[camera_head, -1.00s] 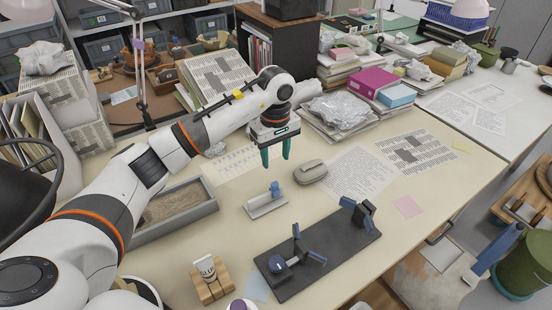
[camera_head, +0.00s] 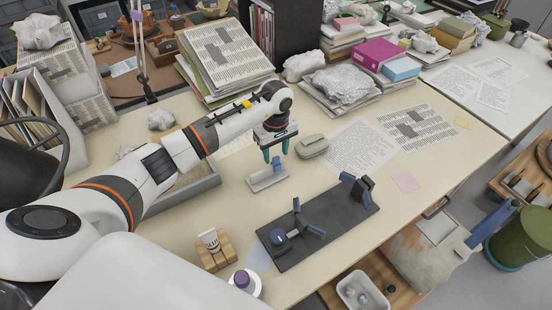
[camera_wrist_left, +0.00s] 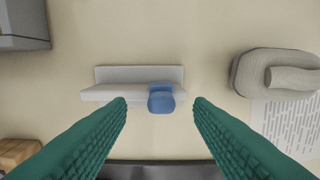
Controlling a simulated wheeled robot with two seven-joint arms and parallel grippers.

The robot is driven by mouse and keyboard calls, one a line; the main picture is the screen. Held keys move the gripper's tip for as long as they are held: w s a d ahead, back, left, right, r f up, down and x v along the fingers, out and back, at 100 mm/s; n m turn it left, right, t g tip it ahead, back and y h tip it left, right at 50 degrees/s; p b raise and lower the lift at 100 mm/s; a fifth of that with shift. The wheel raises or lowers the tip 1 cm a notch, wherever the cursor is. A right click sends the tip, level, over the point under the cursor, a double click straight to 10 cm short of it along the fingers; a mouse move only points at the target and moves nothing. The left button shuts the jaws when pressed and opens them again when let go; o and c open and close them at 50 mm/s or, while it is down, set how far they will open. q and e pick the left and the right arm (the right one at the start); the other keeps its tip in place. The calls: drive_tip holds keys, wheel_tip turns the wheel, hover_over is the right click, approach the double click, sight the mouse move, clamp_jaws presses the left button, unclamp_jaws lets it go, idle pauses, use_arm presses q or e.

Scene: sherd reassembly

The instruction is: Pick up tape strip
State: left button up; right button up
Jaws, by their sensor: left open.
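A small blue piece, which seems to be the tape strip (camera_head: 277,164), sits upright at the right part of a pale grey holder (camera_head: 266,182) on the table. In the left wrist view the blue piece (camera_wrist_left: 161,98) stands out at the front of the holder (camera_wrist_left: 112,92). My left gripper (camera_head: 275,156) points down above the holder, its teal fingers open and empty. In the left wrist view the open fingertips (camera_wrist_left: 160,103) lie on either side of the blue piece, with room on both sides; contact does not show. My right gripper is not in view.
A grey rounded object (camera_head: 312,146) lies right of the holder. A dark fixture board (camera_head: 320,228) with blue-grey clamps lies in front. A grey sand tray (camera_head: 190,187) is at the left.

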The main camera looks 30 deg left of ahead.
use_arm(q)
drive_tip(key=shift+f, duration=0.85)
drive_tip(key=c, duration=0.8)
